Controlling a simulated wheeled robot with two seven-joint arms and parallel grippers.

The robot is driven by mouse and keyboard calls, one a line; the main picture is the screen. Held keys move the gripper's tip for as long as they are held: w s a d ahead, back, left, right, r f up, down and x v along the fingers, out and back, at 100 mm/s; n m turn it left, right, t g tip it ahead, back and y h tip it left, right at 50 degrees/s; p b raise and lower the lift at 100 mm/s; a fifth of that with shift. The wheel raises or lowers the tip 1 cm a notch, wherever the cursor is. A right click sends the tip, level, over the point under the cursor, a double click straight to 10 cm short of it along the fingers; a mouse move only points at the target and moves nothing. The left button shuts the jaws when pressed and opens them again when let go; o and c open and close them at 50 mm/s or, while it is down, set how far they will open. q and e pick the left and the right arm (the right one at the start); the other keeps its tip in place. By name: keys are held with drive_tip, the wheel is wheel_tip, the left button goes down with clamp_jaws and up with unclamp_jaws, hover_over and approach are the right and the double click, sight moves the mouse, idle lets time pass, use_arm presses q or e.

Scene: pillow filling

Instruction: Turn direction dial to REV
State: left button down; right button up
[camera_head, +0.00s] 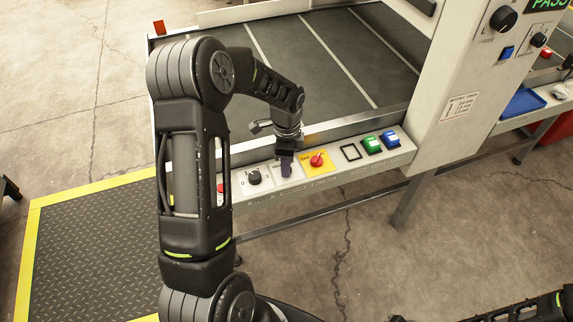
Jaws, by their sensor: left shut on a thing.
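My left gripper (286,166) points down at the control panel (335,177) on the front of the conveyor. Its fingers are shut at a pale plate (297,173) between a black dial (254,178) and a yellow plate with a red knob (316,159). The direction dial, at the pale plate, is hidden by the fingers, so I cannot see which way it points. The lettering there is too small to read. My right arm (520,311) shows only at the bottom right edge; its gripper is not in view.
A red button (221,188) is left of the black dial, partly behind my left arm. A green button (371,144) and a blue button (390,139) are to the right. The conveyor belt (340,60) lies behind, and a tall white cabinet (470,80) stands at right.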

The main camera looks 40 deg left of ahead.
use_arm(q)
drive_tip(key=n+b, duration=0.1)
drive_tip(key=n, duration=0.2)
drive_tip(key=shift+n, duration=0.3)
drive_tip(key=n+b, duration=0.1)
drive_tip(key=n, duration=0.1)
drive_tip(key=shift+n, duration=0.4)
drive_tip(key=n, duration=0.3)
drive_tip(key=shift+n, duration=0.3)
drive_tip(key=shift+n+b, duration=0.35)
drive_tip(key=shift+n, duration=1.25)
drive_tip(key=c, duration=1.1)
unclamp_jaws()
drive_tip(key=shift+o, duration=0.2)
wheel_tip(320, 180, up, 8)
drive_tip(key=shift+f, duration=0.1)
